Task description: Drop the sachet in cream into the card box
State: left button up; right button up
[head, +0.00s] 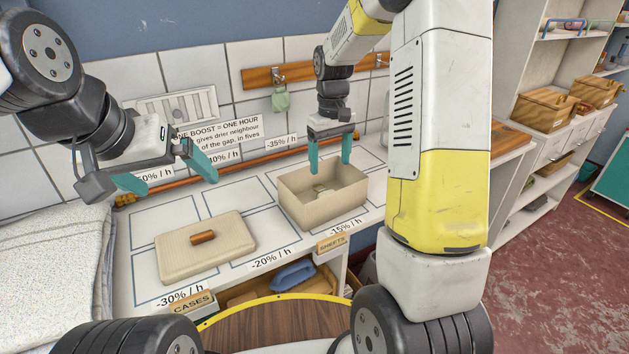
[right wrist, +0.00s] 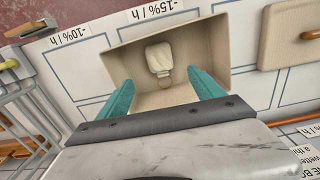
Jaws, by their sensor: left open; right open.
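The cream sachet (head: 322,191) lies on the floor of the open beige card box (head: 345,203). In the right wrist view the sachet (right wrist: 158,57) shows as a pale pouch with a ring at one end, inside the card box (right wrist: 203,41). My right gripper (head: 330,167) is open and empty above the box, fingers pointing down over it and apart from the sachet; its fingertips (right wrist: 165,88) also show in the right wrist view. My left gripper (head: 172,184) is open and empty, above the counter at the left, away from the box.
Folded white cloth (head: 50,260) is at the far left. A copper pipe (head: 240,158) runs along the tiled wall. A blue object (head: 293,275) sits in the shelf below.

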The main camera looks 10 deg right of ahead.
notch_tip(320, 180, up, 6)
jog(key=shift+f, duration=0.1)
jog(key=s+a+r+m+t+y, duration=0.1)
jog(key=s+r+t, duration=0.2)
jog(key=s, duration=0.9)
jog(key=s+a+r+m+t+y, duration=0.1)
jog(key=s+r, duration=0.4)
jog(key=s, duration=0.7)
jog(key=shift+s+r+m+t, duration=0.15)
jog(key=shift+r+m+t, duration=0.15)
jog(key=shift+m+t, duration=0.6)
